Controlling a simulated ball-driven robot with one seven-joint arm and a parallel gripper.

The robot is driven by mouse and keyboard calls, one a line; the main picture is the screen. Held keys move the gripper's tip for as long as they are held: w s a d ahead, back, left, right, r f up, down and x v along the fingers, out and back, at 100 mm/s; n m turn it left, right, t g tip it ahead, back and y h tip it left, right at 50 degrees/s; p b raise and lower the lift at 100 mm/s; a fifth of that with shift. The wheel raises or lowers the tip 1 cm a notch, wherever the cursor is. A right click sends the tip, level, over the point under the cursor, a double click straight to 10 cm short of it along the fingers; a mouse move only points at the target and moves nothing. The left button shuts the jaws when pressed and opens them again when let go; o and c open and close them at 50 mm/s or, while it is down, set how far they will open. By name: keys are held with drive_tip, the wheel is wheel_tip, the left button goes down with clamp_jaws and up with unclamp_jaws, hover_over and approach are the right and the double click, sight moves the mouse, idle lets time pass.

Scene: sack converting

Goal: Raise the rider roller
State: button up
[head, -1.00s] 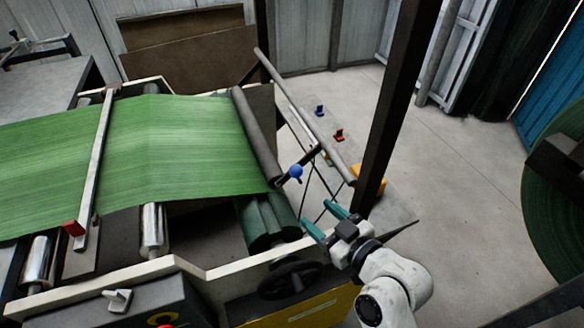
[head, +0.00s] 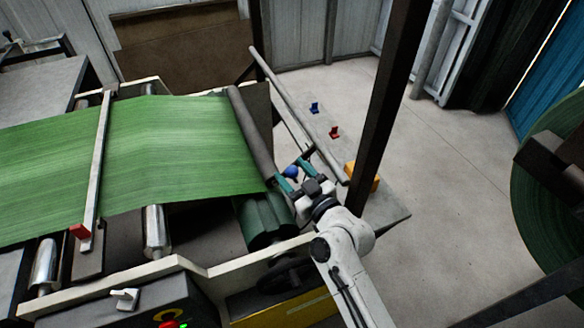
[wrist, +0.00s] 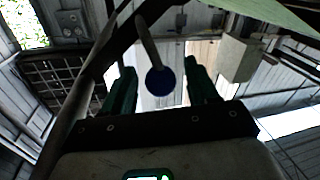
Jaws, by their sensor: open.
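The rider roller (head: 250,130) is a dark grey cylinder lying along the right edge of the green woven web (head: 170,145). A lever ends in a blue ball knob (head: 291,172) near the roller's front end. My gripper (head: 289,169) is open, with its teal fingers at the knob. In the wrist view the blue knob (wrist: 161,80) and its rod show between the spread fingers of my gripper (wrist: 160,65). Neither finger visibly presses on the knob. The fingers partly hide the lever in the head view.
A green-covered roller (head: 265,222) sits below the web's edge. A long grey bar (head: 300,115) runs beyond the knob, and a dark post (head: 388,100) stands to the right. Red (head: 334,132) and blue (head: 314,107) pieces lie behind.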

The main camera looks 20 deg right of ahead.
drive_tip(key=shift+w+a, duration=0.1)
drive_tip(key=shift+w, duration=0.3)
clamp_jaws()
idle(0.4)
